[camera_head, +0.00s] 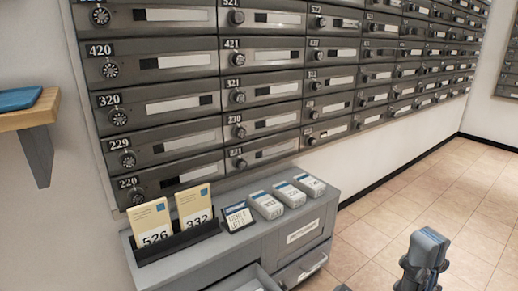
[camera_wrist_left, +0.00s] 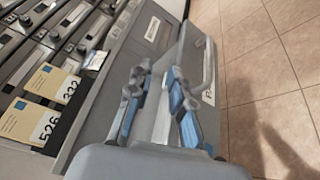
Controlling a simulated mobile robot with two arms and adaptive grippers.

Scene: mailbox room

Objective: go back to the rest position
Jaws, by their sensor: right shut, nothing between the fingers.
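My right gripper (camera_head: 424,258) shows at the bottom right of the head view, shut and empty, over the tiled floor and apart from the cabinet. My left gripper (camera_wrist_left: 157,100) shows in the left wrist view with its two blue-padded fingers apart. It is in front of the grey cabinet's drawers, and I see nothing clearly held between the fingers. I cannot make out the left gripper in the head view.
The grey cabinet (camera_head: 255,226) stands below the wall of mailboxes (camera_head: 262,90). On it are envelopes 526 (camera_head: 152,226) and 332 (camera_head: 195,208) in a black holder and several small parcels. A drawer (camera_head: 243,282) is open. Tiled floor (camera_head: 390,212) at right is clear.

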